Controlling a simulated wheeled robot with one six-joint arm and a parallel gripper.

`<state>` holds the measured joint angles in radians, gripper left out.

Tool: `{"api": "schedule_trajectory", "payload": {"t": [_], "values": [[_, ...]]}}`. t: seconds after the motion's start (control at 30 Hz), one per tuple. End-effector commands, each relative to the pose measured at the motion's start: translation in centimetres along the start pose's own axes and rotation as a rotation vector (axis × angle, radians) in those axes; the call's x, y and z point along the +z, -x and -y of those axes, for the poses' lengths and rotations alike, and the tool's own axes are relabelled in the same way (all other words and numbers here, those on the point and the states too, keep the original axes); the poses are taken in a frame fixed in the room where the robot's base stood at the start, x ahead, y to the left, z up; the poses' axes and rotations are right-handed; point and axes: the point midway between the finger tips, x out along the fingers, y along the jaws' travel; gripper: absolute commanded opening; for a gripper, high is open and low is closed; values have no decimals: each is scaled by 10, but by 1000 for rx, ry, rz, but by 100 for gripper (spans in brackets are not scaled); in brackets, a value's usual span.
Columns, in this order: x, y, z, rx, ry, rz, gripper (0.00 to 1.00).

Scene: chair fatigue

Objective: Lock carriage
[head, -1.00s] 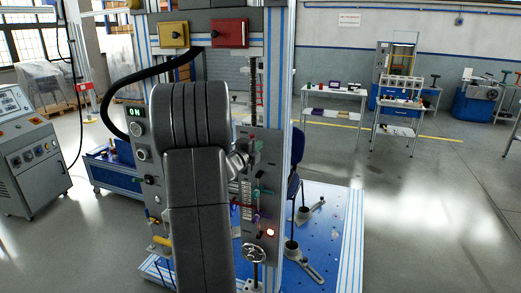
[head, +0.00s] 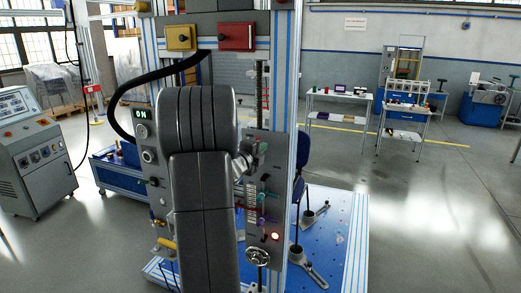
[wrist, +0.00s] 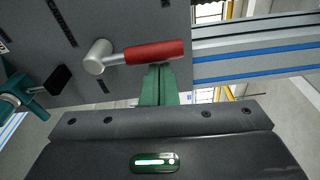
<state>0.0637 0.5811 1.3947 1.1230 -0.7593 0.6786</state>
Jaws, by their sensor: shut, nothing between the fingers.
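In the wrist view, a lever with a red grip (wrist: 154,52) and a silver pivot hub (wrist: 98,57) stands out from a grey plate (wrist: 130,20), its grip lying roughly level. My gripper (wrist: 158,68) has green fingers that are shut and empty. Their tips are right by the red grip's lower edge; I cannot tell whether they touch it. In the head view, the grey carriage panel (head: 264,228) is partly hidden by my arm. A teal handle (head: 265,194) and a lit red lamp (head: 275,236) show on it.
A handwheel (head: 258,256) sits below the panel. A blue perforated base plate (head: 335,235) with clamps and a blue chair (head: 299,160) lie to the right. A teal knob (wrist: 12,103) and a black-tipped lever (wrist: 57,78) are left of my fingers. The floor at right is open.

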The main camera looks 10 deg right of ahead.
Motion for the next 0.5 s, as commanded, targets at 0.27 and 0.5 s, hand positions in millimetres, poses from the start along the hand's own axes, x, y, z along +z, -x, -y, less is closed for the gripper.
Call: {"api": "schedule_trajectory", "payload": {"t": [0.27,0.5], "values": [[-24,-2,0,-1,-1,9,0],[-23,50,0,-1,-1,10,0]]}}
